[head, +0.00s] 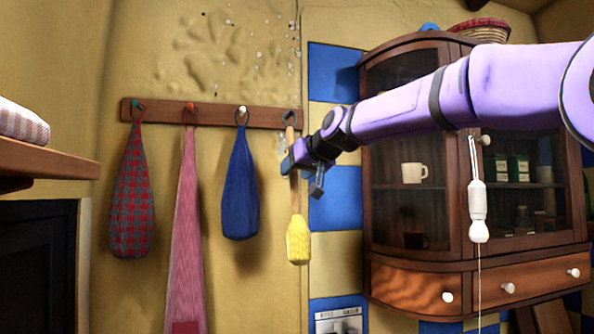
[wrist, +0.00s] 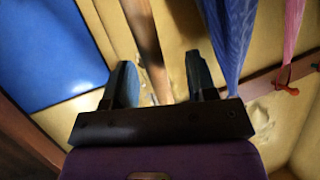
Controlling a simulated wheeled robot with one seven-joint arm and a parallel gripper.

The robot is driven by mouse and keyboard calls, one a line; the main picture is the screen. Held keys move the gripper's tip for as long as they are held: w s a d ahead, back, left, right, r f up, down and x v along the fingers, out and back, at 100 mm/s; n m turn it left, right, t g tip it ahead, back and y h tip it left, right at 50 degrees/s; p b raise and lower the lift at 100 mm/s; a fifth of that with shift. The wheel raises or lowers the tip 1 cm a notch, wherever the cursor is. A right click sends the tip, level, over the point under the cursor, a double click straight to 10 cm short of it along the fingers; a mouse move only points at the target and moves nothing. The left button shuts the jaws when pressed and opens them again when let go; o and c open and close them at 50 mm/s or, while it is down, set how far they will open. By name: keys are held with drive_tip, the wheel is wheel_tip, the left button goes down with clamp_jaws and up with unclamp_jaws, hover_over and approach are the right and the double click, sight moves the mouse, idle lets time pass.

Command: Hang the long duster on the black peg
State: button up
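The long duster (head: 298,240) has a yellow head and a wooden handle. It hangs head down against the wall at the right end of the peg rail. The handle top and a loop are at the dark rightmost peg (head: 289,117); I cannot tell for sure that the loop is around it. My gripper (head: 303,175) is at the handle, below the rail, and hides part of it. In the wrist view my gripper (wrist: 160,68) has its fingers apart, with the wooden handle (wrist: 147,45) running between them and a gap visible beside it.
The wooden rail (head: 215,114) also holds a plaid bag (head: 132,200), a pink striped cloth (head: 187,230) and a blue bag (head: 240,190), close left of the duster. A glass-fronted cabinet (head: 410,262) stands right. A white pull-cord handle (head: 477,205) hangs in front of it.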

drive_tip(key=v, duration=1.1)
drive_tip(key=s+d+f+m+g+h, duration=0.2)
drive_tip(key=s+d+f, duration=0.6)
drive_tip(key=s+f, duration=0.2)
drive_tip(key=s+d+f+m+g+h, duration=0.1)
drive_tip(key=s+d+f+g+h, duration=0.1)
drive_tip(key=s+d+f, duration=0.7)
drive_tip(key=s+d+f+m+g+h, duration=0.1)
drive_tip(key=s+d+f+h, duration=0.3)
drive_tip(key=s+d+f, duration=0.4)
drive_tip(key=s+f+m, duration=0.1)
drive_tip(key=s+f, duration=0.4)
drive_tip(key=s, duration=0.2)
drive_tip(key=shift+d+m+g, duration=0.2)
drive_tip(key=shift+m+g, duration=0.1)
drive_tip(key=shift+g, duration=0.1)
idle(0.5)
